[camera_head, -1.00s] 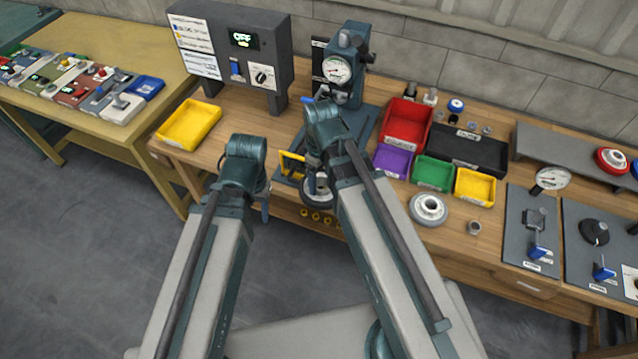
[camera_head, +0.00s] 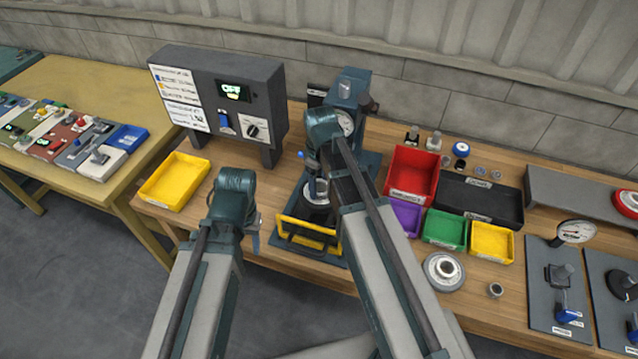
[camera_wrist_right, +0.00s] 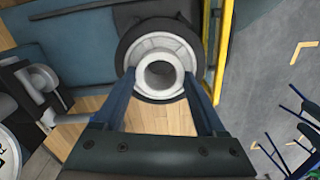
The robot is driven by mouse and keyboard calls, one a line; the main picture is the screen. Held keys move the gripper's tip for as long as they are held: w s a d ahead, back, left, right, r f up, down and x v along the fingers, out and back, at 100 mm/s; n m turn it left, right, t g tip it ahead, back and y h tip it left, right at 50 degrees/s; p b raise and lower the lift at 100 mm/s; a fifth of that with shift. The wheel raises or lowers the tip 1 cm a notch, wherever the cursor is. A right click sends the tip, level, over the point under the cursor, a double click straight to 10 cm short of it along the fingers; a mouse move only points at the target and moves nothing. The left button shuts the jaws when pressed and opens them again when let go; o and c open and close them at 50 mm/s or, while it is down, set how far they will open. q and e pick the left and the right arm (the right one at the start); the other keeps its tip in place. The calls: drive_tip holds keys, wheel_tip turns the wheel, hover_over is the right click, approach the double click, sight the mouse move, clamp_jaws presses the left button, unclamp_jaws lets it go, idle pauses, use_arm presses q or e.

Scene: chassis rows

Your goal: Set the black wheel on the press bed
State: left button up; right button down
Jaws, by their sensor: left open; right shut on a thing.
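The black wheel (camera_wrist_right: 127,45) has a dark tyre and a pale grey hub with a round bore. My right gripper (camera_wrist_right: 160,92) is shut on the hub, one finger on each side. In the head view the wheel (camera_head: 320,212) is partly hidden by my right gripper (camera_head: 318,185), just behind the yellow guard bar. The press (camera_head: 348,90) stands behind with its teal bed (camera_head: 370,168); the bed also shows in the right wrist view (camera_wrist_right: 75,42). I cannot tell whether the wheel touches the bed. My left gripper (camera_head: 255,236) is open and empty, left of the guard.
The yellow guard frame (camera_head: 308,228) crosses the press front. A control box reading OFF (camera_head: 225,95) and a yellow tray (camera_head: 174,180) are left. Red (camera_head: 411,175), purple, green and yellow bins and a pale grey disc (camera_head: 444,271) are right.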

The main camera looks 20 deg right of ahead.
wheel_tip(320, 180, down, 4)
drive_tip(key=b, duration=0.4)
drive_tip(key=shift+f+b, duration=0.25)
drive_tip(key=shift+b, duration=0.05)
drive_tip(key=shift+s+f+b, duration=0.1)
drive_tip(key=shift+f+b, duration=1.1)
drive_tip(key=shift+f, duration=0.05)
idle(1.6)
drive_tip(key=shift+f+b, duration=0.3)
unclamp_jaws()
drive_tip(key=shift+r, duration=0.2)
wheel_tip(320, 180, up, 14)
drive_tip(key=p, duration=1.3)
drive_tip(key=shift+f+p, duration=0.25)
drive_tip(key=shift+p, duration=0.15)
